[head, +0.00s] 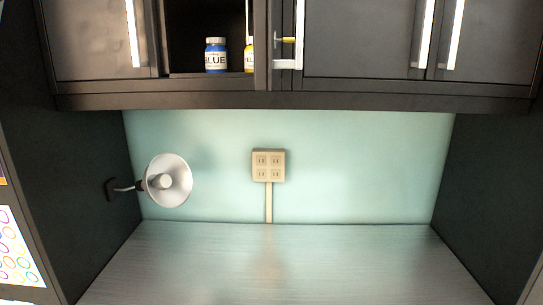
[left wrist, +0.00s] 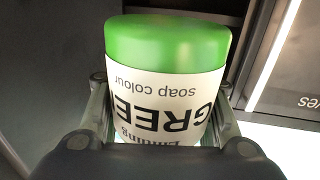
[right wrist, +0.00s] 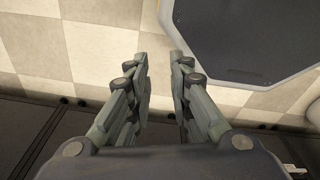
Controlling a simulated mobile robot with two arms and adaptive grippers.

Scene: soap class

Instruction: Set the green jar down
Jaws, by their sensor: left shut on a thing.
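The green jar (left wrist: 168,85) fills the middle of the left wrist view. Its green end is at the picture's top and its white label reads upside down there; its other end is hidden by my gripper. My left gripper (left wrist: 160,105) is shut on the jar, with one finger on each side. It is not in the head view, nor is the jar. My right gripper (right wrist: 160,62) is open and empty above a tiled floor in the right wrist view.
An open cabinet bay holds a blue jar (head: 215,56) and a partly hidden yellow jar (head: 249,56). Closed dark doors (head: 362,42) flank it. Below, the worktop (head: 270,265) is clear; a lamp (head: 168,181) juts from the left wall. A socket (head: 268,165) is on the back wall.

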